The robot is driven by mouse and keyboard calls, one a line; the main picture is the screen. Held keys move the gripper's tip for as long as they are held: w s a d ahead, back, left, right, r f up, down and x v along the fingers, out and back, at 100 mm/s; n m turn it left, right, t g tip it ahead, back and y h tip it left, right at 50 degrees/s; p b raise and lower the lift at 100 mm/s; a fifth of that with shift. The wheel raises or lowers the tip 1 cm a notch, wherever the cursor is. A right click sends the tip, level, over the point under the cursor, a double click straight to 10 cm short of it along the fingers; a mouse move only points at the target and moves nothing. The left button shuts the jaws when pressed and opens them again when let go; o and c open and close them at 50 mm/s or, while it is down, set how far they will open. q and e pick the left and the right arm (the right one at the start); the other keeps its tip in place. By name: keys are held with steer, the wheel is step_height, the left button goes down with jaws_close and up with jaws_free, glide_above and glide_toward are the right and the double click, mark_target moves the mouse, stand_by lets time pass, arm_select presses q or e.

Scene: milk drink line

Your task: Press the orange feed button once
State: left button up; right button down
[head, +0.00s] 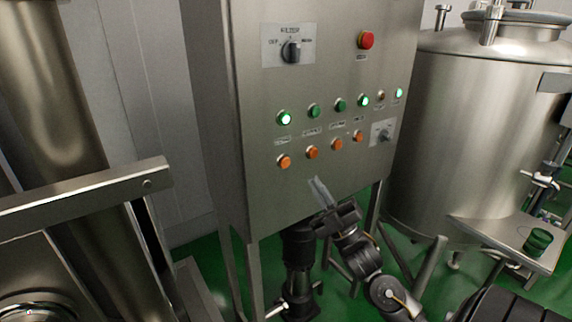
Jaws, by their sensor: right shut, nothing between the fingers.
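A steel control cabinet (272,205) carries a lower row of several orange buttons. From left to right they include the leftmost one (284,161), a second (312,152), a third (337,144) and the rightmost one (358,136). The labels are too small to read, so I cannot tell which is the feed button. My right gripper (317,186) is shut and empty, with its fingertips pointing up, just below the second orange button in the picture. I see no contact with any button. My left gripper is not in view.
Above the orange row are several green buttons, the leftmost (285,118) lit. A red mushroom button (366,40), a rotary switch (291,51) and a smaller knob (384,134) share the panel. A steel tank (470,120) stands right; a metal rail (85,195) crosses left.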

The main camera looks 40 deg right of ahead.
steer(key=w+b, duration=0.1)
steer(key=w, duration=0.7)
steer(key=shift+w+d, duration=0.1)
steer(key=shift+w, duration=0.1)
stand_by(1.9)
steer(key=shift+w, duration=0.3)
steer(key=shift+w+b, duration=0.35)
steer(key=shift+w, duration=0.05)
stand_by(0.7)
steer(key=shift+s, duration=0.9)
steer(key=shift+s+p, duration=0.85)
steer(key=shift+s, duration=1.65)
